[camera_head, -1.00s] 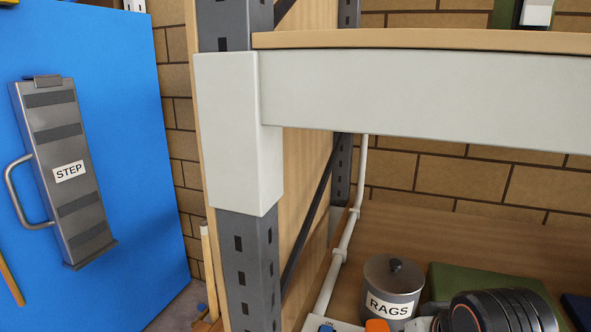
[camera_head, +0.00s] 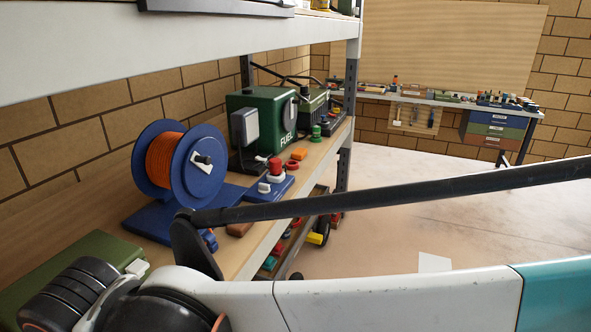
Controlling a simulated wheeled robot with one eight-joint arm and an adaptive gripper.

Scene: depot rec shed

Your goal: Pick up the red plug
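A red knob-like piece (camera_head: 275,166) with a white lower part stands on a blue base on the shelf, in the middle of the head view. It may be the red plug, but I cannot tell for sure. A flatter red-orange piece (camera_head: 292,165) lies just behind it, and an orange block (camera_head: 299,154) is beyond that. My white and teal arm crosses the bottom of the view, well in front of these things. My gripper is not in view.
A blue reel of orange cord (camera_head: 170,160) stands left of the red pieces. A green FUEL can (camera_head: 262,125) stands behind them. A shelf upright (camera_head: 347,120) is at the right end. A loaded workbench (camera_head: 440,100) stands far back. The floor right is mostly clear.

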